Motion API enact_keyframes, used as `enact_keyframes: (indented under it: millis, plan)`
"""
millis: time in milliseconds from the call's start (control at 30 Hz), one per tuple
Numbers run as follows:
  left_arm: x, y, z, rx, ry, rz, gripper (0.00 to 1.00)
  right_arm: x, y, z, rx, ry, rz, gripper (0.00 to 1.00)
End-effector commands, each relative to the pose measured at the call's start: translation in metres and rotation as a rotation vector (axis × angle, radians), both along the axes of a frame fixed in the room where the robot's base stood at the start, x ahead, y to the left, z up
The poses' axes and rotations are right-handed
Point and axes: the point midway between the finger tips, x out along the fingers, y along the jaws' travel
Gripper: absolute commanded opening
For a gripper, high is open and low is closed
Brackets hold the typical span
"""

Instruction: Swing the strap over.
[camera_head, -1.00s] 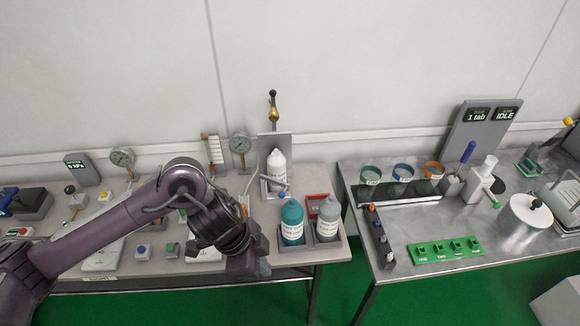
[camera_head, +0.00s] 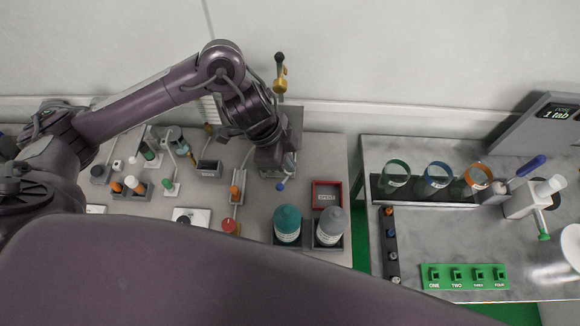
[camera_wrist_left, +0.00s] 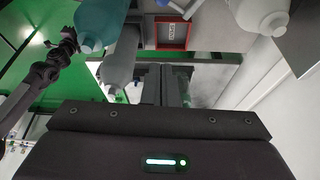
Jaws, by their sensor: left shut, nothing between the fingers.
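The white bottle (camera_wrist_left: 258,10) stands before a grey back plate (camera_head: 296,118); in the head view my left gripper mostly hides it. A thin pale bar with a blue knob (camera_head: 281,187) sticks out in front of this stand and may be the strap; I cannot tell for sure. The bar's blue end also shows in the left wrist view (camera_wrist_left: 187,14). My left gripper (camera_head: 272,168) is shut and empty, pointing down over the front of the stand. In the left wrist view its fingers (camera_wrist_left: 172,86) are together. Contact with the bar cannot be told. My right gripper is not in view.
A teal bottle (camera_head: 287,223) and a grey bottle (camera_head: 330,226) stand in a holder in front. A red tray (camera_head: 326,194) lies just right of the stand. A brass fitting with a black knob (camera_head: 280,72) rises behind it. A gap separates the right table (camera_head: 420,232).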

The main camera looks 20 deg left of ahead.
Motion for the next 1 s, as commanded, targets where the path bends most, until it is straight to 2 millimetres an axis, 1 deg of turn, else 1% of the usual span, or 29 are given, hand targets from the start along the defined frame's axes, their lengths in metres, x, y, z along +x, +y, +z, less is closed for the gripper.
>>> enact_keyframes:
  millis: [167,300,467,533,700,833,1000]
  plan:
    - [0.000,-0.011,-0.028,-0.002,0.008,0.001,0.00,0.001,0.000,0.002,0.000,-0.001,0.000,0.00]
    - [0.002,-0.022,-0.057,-0.002,0.008,0.002,0.00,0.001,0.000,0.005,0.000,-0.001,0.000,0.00]
    - [0.005,-0.033,-0.088,0.001,0.006,0.002,0.00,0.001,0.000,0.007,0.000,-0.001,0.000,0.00]
    - [0.003,-0.018,-0.090,0.004,0.005,0.005,0.00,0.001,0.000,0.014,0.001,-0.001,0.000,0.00]
    - [-0.001,-0.001,-0.097,0.001,0.004,0.003,0.00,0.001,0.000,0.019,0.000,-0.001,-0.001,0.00]
    - [-0.001,0.004,-0.100,0.001,0.002,0.002,0.00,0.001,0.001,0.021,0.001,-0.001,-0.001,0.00]
    - [-0.002,0.005,-0.101,0.000,0.001,0.001,0.00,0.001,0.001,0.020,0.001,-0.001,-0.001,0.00]
